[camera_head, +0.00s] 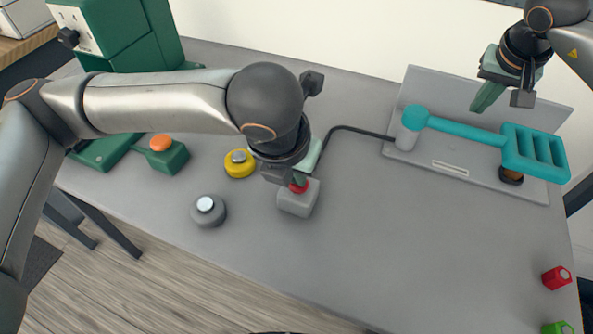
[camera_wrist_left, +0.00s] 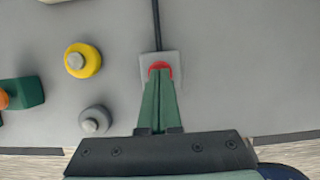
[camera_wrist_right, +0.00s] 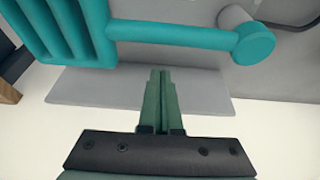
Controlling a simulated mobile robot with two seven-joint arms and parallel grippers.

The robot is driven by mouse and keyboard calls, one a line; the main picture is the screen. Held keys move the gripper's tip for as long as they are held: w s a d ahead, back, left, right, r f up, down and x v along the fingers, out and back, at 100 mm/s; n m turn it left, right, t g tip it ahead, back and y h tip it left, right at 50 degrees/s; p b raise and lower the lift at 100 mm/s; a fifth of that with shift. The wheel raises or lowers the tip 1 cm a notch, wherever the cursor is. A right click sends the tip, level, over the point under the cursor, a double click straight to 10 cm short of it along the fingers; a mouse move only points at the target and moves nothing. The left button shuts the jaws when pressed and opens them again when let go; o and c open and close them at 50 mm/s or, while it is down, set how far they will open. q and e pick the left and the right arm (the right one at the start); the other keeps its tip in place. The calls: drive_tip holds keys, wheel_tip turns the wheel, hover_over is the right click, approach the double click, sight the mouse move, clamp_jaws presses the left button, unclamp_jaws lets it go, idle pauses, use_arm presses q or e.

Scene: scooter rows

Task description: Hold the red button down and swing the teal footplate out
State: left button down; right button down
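The red button (camera_head: 299,187) sits on top of a grey box (camera_head: 297,203) with a black cable. My left gripper (camera_head: 300,180) is shut and empty, its fingertips right at the button; in the left wrist view they overlap the red button (camera_wrist_left: 160,66). I cannot tell how far it is pressed. The teal footplate (camera_head: 533,152) is slotted, on a teal arm from a round pivot (camera_head: 415,117), and lies over a grey base plate (camera_head: 455,168). My right gripper (camera_head: 482,103) is shut and empty, behind the teal arm. The right wrist view also shows the footplate (camera_wrist_right: 62,35).
A yellow knob (camera_head: 240,164), a grey knob (camera_head: 208,211) and a green box with an orange button (camera_head: 162,142) stand left of the grey box. A dark brown round piece (camera_head: 511,176) shows under the footplate. Red (camera_head: 556,278) and green pieces lie at the right edge. The middle front table is clear.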

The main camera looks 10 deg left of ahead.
sight(296, 186)
drive_tip(key=shift+f, duration=1.65)
drive_tip(key=shift+s+a, duration=0.3)
drive_tip(key=shift+s, duration=0.85)
drive_tip(key=shift+s+a, duration=0.35)
drive_tip(key=shift+s, duration=0.85)
drive_tip(key=shift+s+a, duration=0.3)
drive_tip(key=shift+s, duration=0.85)
wheel_tip(296, 186, up, 7)
drive_tip(key=w, duration=0.1)
drive_tip(key=shift+w+d, duration=0.2)
drive_tip(key=shift+w, duration=0.1)
